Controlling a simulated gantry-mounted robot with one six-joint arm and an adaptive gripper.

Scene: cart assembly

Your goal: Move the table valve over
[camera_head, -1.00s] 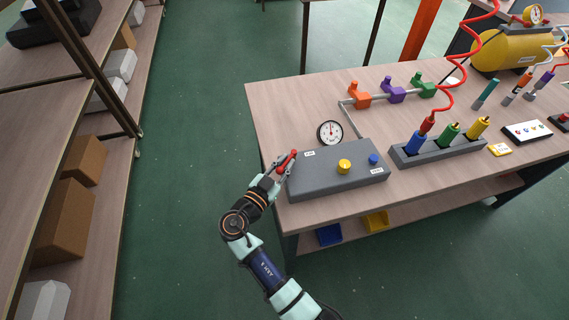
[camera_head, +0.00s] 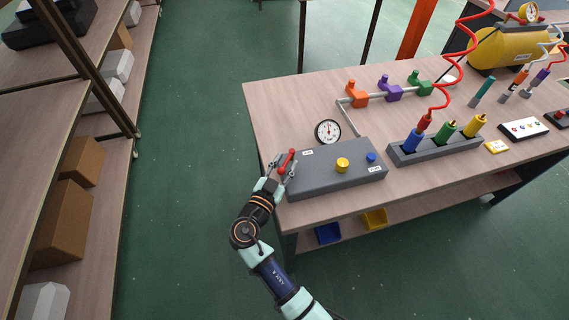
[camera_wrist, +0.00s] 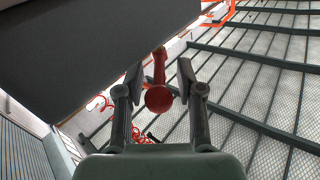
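The table valve appears as a red handle (camera_head: 287,161) at the left end of the grey box (camera_head: 335,174) on the workbench. My gripper (camera_head: 281,169) is at this end of the box, with one finger on each side of the red handle. In the wrist view, the red handle with its round end (camera_wrist: 158,98) lies between the two fingertips (camera_wrist: 160,80). Gaps show on both sides of it, so my gripper is open around the handle, not clamped. The handle's base is partly hidden.
The grey box carries a yellow knob (camera_head: 342,165) and a blue button (camera_head: 371,156). A round gauge (camera_head: 327,131) stands behind it. Orange, purple and green valves on a pipe (camera_head: 371,97) and a grey holder (camera_head: 437,146) with coloured plugs are farther off. Floor (camera_head: 190,190) lies clear to the left.

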